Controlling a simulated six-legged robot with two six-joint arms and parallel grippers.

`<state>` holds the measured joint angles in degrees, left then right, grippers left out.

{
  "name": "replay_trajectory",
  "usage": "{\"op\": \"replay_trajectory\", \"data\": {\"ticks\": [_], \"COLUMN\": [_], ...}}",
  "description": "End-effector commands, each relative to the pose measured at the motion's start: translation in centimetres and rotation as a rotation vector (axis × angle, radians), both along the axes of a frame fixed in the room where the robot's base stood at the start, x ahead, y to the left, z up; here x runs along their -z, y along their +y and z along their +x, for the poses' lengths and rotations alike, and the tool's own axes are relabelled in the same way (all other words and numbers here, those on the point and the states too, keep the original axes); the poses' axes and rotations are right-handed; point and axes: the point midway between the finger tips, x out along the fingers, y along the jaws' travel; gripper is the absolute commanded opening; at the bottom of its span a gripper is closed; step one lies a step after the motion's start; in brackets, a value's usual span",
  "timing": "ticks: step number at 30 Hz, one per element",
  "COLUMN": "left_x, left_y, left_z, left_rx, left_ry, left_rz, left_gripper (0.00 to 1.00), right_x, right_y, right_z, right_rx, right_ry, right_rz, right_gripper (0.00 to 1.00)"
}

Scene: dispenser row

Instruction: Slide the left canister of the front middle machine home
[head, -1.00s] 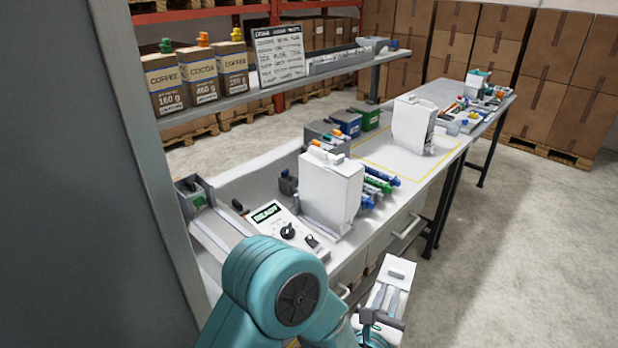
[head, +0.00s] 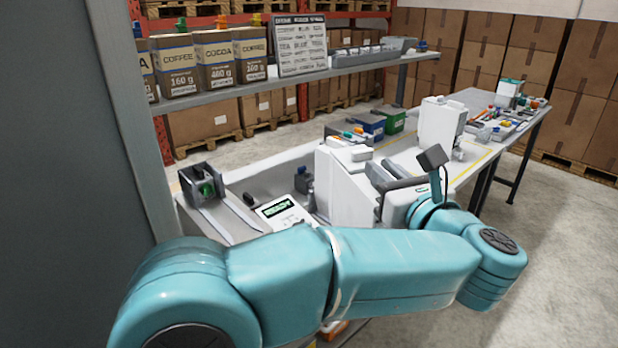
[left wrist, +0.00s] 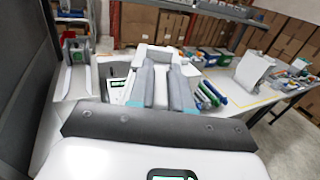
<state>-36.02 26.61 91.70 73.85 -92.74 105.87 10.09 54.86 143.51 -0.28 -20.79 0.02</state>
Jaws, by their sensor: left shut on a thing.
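A white canister (head: 346,198) is at the near machine, with my left gripper (head: 383,172) at its right side. In the left wrist view my left gripper (left wrist: 163,68) has its two grey fingers closed on the white canister (left wrist: 156,52), which lies straight ahead of them. The canister and the white machine overlap in both views. I cannot tell where one ends and the other begins, or how far in the canister sits. My right gripper is not in view.
A control box (head: 284,212) with a green display stands left of the machine. A second white machine (head: 440,128) stands farther along the bench. Coloured bins (head: 393,118) are behind. A shelf with coffee and cocoa bags (head: 214,60) runs above the back edge.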

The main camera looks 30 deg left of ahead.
Motion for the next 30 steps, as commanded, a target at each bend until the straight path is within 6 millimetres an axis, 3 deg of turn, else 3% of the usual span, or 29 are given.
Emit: {"op": "replay_trajectory", "data": {"ticks": [1, 6, 15, 21, 30], "left_x": [-0.5, -3.3, -5.2, -5.6, -5.7], "left_y": [0.8, 3.6, 6.7, 7.5, 10.3], "left_z": [-1.0, -4.8, -9.7, -10.6, -9.8], "left_rx": [-0.05, -0.225, -0.385, -0.411, -0.412], "left_ry": [-0.011, -0.006, -0.001, 0.0, 0.0], "left_rz": [-0.006, -0.003, 0.004, 0.008, 0.009], "left_gripper": [0.0, 0.0, 0.0, 0.0, 0.0], "right_x": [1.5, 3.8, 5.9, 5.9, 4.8], "right_y": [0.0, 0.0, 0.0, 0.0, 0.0], "right_z": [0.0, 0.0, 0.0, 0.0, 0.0], "right_rx": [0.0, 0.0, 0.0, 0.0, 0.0], "right_ry": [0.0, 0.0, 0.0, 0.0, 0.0], "right_rz": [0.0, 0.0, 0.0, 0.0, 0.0], "right_gripper": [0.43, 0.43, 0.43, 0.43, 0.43]}}
